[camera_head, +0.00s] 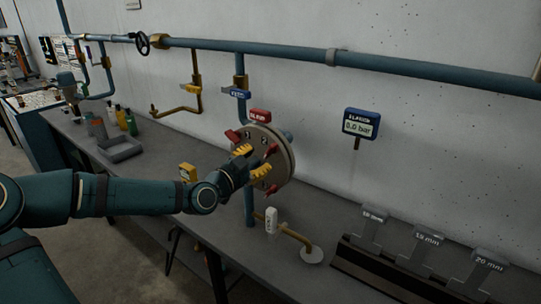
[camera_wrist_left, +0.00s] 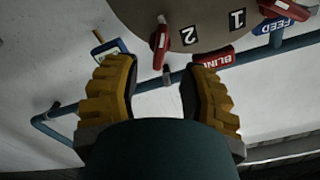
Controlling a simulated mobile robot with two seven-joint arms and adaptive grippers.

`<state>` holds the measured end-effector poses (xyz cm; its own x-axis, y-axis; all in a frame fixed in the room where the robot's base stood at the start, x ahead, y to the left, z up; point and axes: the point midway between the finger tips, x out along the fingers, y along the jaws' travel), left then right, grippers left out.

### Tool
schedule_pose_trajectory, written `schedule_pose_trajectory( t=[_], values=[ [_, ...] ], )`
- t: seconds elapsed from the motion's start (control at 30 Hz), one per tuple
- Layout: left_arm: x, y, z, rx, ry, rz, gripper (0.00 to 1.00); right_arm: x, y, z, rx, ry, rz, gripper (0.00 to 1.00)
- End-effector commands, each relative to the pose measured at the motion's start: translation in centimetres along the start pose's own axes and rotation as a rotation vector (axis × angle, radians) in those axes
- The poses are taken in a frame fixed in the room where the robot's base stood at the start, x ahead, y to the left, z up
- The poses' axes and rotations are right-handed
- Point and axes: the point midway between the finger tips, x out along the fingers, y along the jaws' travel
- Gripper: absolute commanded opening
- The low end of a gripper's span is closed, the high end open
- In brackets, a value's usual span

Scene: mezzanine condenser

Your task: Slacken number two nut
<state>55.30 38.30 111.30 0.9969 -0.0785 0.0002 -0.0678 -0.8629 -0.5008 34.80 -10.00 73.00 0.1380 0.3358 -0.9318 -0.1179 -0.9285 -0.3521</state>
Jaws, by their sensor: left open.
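The grey round flange (camera_head: 285,160) stands on the blue pipe above the bench, with red winged nuts around its face. In the left wrist view the flange (camera_wrist_left: 205,20) shows the printed numbers 2 and 1. A red nut (camera_wrist_left: 160,42) sits beside the 2, and another red nut (camera_wrist_left: 285,10) sits by the 1. My left gripper (camera_head: 254,161) has yellow fingers spread in front of the flange. In the wrist view its fingers (camera_wrist_left: 165,68) stand open with the nut by the 2 between and beyond their tips. I cannot tell whether they touch it. My right gripper is not in view.
A red BLIND tag (camera_wrist_left: 215,60) and a blue FEED tag (camera_wrist_left: 281,18) are near the flange. A gauge (camera_head: 361,123) reads 0.0 bar. Wrenches stand in a rack (camera_head: 385,270) at right. A grey tray (camera_head: 120,149) and bottles are at left.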

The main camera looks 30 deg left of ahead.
Motion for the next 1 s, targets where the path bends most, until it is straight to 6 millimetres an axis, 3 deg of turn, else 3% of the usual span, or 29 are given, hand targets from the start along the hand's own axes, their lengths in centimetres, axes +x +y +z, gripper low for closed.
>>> schedule_pose_trajectory(
  t=[0.2, 0.5, 0.93, 0.97, 1.0],
  values=[
    [3.0, 0.1, 0.0, -0.001, 0.004, 0.001, 0.42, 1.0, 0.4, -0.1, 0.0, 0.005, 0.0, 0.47],
    [5.9, 0.1, 0.0, -0.002, 0.002, 0.0, 0.42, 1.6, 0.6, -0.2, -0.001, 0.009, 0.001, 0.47],
    [6.5, 0.0, 0.0, -0.001, 0.0, 0.0, 0.42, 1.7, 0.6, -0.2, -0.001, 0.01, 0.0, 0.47],
    [6.5, 0.0, 0.0, -0.001, 0.0, 0.0, 0.42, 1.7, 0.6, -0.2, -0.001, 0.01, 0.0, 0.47],
    [6.5, 0.0, 0.0, -0.001, 0.0, 0.0, 0.28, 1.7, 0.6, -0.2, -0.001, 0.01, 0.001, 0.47]
  ],
)
